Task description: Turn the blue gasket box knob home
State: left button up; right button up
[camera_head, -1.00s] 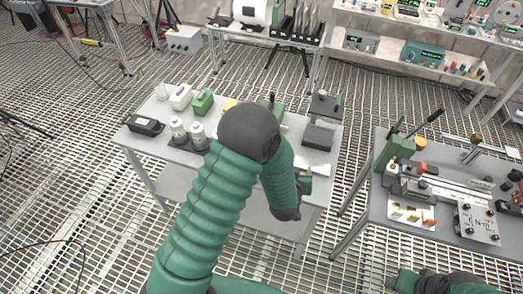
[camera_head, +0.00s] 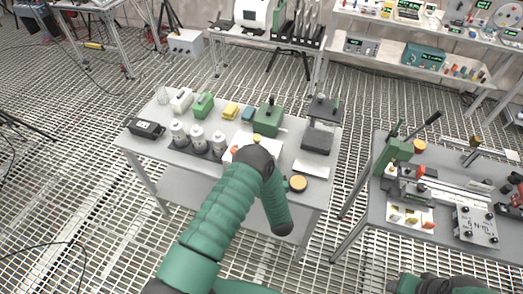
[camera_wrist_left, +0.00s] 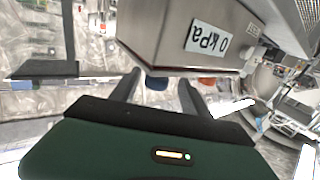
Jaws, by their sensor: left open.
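In the left wrist view a grey metal box (camera_wrist_left: 185,35) with a "0 kPa" label fills the upper middle. A small blue rounded part (camera_wrist_left: 157,84), possibly the blue knob, shows beneath the box between my left fingers; its turn angle cannot be read. An orange part (camera_wrist_left: 207,80) shows right of it. My left gripper (camera_wrist_left: 157,90) is open, its fingers apart. In the head view my left arm hides its own gripper and part of a white panel (camera_head: 262,142) with an orange-red part (camera_head: 234,150) at its left. My right gripper is not visible.
The grey table (camera_head: 175,165) holds a black case (camera_head: 146,128), several grey cylinders (camera_head: 198,135), a small blue block (camera_head: 247,114), a green box with a black knob (camera_head: 267,121) and an orange disc (camera_head: 298,183). A second bench (camera_head: 385,205) with fixtures stands right, across a gap.

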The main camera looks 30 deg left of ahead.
pick_arm(q)
jog(key=w, duration=0.1)
jog(key=w+a, duration=0.1)
jog(key=w, duration=0.1)
jog(key=shift+w+a+r, duration=0.2)
jog(key=shift+a+r, duration=0.15)
jog(key=shift+a, duration=0.05)
jog(key=shift+w+a, duration=0.15)
jog(key=shift+w+a+f, duration=0.1)
jog(key=shift+a+f, duration=0.2)
jog(key=shift+a, duration=0.55)
jog(key=shift+c, duration=2.4)
jog(key=shift+d, duration=0.4)
jog(key=c, duration=0.5)
jog(key=shift+w, duration=0.1)
grip_shut()
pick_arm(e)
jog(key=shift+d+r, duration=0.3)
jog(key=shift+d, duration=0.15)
